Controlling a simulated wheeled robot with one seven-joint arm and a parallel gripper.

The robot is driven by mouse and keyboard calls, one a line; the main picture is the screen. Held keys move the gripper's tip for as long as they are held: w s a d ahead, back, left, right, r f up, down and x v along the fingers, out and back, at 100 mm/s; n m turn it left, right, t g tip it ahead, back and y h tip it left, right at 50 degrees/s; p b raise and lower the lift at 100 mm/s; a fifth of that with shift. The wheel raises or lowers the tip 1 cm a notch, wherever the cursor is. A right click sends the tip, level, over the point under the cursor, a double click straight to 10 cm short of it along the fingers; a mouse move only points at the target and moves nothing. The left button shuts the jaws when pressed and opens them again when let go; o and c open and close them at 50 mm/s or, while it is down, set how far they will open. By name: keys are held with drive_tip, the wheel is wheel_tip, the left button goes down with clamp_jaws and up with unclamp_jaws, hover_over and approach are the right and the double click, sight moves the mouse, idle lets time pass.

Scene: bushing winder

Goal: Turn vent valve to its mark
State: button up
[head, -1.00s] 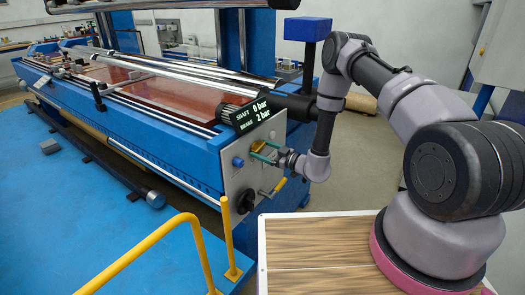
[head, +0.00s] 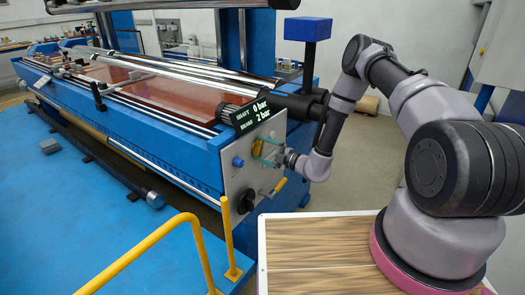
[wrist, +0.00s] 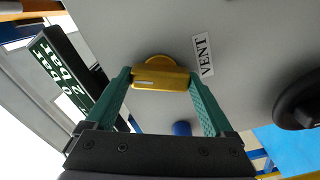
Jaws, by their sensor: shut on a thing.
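The vent valve has a yellow bar handle (wrist: 160,78) on a round yellow base, set on a grey panel. In the head view the handle (head: 257,148) is small and partly covered by my fingers. My gripper (wrist: 160,82) has green fingers, one at each end of the bar, shut on it. In the head view my gripper (head: 264,151) reaches the panel from the right. A white VENT label (wrist: 203,55) is beside the handle, tilted in the wrist view. I cannot make out a separate mark for the handle.
The panel also carries a blue button (head: 238,161), a black round knob (head: 245,200) and a yellow-handled lever (head: 279,186) below the valve. A display (head: 255,112) above reads shaft 0 bar and a second line 2 bar. A yellow rail (head: 190,225) stands in front.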

drive_tip(key=n, duration=0.4)
drive_tip(key=shift+f+n, duration=0.1)
drive_tip(key=shift+n, duration=0.3)
drive_tip(key=shift+d, duration=0.1)
idle(0.3)
drive_tip(key=o, duration=1.1)
drive_tip(key=v, duration=1)
drive_tip(key=shift+s+d, duration=0.25)
drive_tip(key=shift+d, duration=0.05)
